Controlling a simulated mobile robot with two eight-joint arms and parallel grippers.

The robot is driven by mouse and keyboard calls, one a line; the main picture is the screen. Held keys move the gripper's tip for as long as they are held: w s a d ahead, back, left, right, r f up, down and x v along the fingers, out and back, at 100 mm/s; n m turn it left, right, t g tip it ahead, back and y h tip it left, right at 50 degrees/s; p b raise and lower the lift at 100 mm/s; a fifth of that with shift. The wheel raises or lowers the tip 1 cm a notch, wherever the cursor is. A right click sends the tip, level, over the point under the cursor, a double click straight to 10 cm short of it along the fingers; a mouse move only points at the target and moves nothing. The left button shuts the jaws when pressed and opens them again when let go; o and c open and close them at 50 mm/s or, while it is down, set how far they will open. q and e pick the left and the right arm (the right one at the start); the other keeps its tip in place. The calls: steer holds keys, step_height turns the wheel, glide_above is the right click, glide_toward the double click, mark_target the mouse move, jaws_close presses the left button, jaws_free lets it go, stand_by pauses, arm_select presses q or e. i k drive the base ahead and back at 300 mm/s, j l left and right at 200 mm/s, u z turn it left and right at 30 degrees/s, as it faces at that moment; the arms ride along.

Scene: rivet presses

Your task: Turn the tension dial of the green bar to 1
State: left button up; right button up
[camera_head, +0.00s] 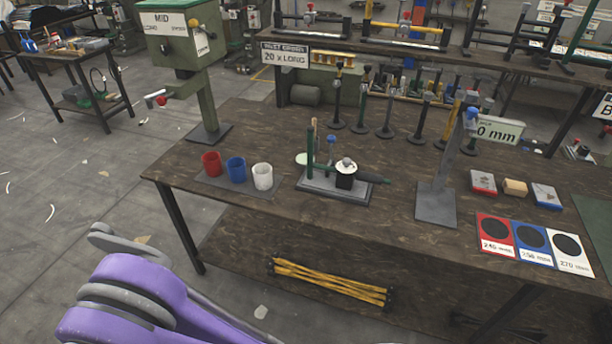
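A dark green bar frame (592,62) stands on the back bench at the far right and is cut off by the picture edge. I cannot make out a dial or its numbers on it. Beside it are a black frame (520,40), a yellow bar frame (405,33) with a red-topped knob, and a black bar frame (312,22) with a red knob. On the front table, a small fixture (335,185) has a green post, a green handle and a round whitish top piece. My purple and grey arm shows at lower left, but neither gripper is in view.
The front table (290,145) carries a green press (188,50), red, blue and white cups (236,168), several black stands, a grey press (440,180) and coloured gauge cards (532,240). Yellow rods (330,283) lie on its lower shelf. The floor at left is mostly clear.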

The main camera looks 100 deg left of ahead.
mark_target(347, 162)
steer(key=u, duration=3.1)
